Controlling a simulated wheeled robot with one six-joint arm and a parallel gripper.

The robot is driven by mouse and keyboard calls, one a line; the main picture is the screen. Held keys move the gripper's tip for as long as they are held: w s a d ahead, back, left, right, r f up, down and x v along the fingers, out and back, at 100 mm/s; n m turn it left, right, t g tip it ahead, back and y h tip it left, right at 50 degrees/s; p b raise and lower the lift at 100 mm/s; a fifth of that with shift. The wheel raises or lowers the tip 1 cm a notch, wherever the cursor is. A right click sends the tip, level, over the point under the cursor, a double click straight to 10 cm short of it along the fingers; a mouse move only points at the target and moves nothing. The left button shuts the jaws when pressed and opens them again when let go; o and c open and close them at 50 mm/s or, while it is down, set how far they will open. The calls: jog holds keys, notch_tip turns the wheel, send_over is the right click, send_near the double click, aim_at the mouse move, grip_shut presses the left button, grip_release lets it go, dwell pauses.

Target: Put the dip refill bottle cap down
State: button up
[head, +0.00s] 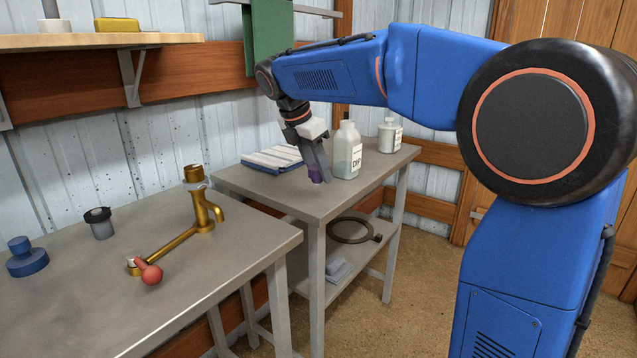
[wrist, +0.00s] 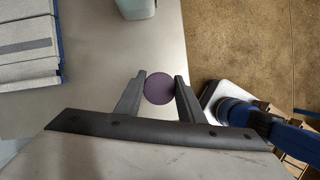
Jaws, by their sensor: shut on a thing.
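The dip refill bottle cap is a small purple round cap (head: 315,174) at the front part of the right metal table (head: 285,193). In the wrist view the cap (wrist: 159,88) shows as a dark purple disc between the two fingertips. My gripper (head: 317,165) points down and is shut on the cap; it also shows in the wrist view (wrist: 160,85). The cap is at or very near the tabletop; I cannot tell whether it touches. The dip bottle (head: 347,152), pale with a greenish lower part, stands upright just right of my gripper.
A white labelled bottle (head: 388,137) stands behind the dip bottle. The left table holds a brass tap (head: 200,200), a red ball-ended piece (head: 151,273) and a blue knob (head: 26,260). The tabletop in front of the gripper is clear.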

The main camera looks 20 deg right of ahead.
jog(key=shift+f, duration=2.1)
jog(key=shift+f, duration=0.1)
jog(key=o, duration=1)
jog(key=shift+o, duration=0.2)
jog(key=v, duration=1.2)
jog(key=s+d+f+m+y, duration=0.1)
jog(key=s+d+f+m, duration=0.2)
jog(key=s, duration=0.2)
jog(key=s+d+f+m+t+y, duration=0.1)
jog(key=s+d+f+m, duration=0.15)
jog(key=s, duration=0.25)
jog(key=s+d+f+m, duration=0.2)
jog(key=s+d+m, duration=0.1)
jog(key=s+m, duration=0.15)
jog(key=s+d+f+m+t+y, duration=0.2)
jog(key=s+f+m, duration=1)
jog(key=s+f, duration=0.5)
jog(key=shift+s, duration=0.35)
jog(key=shift+f, duration=0.1)
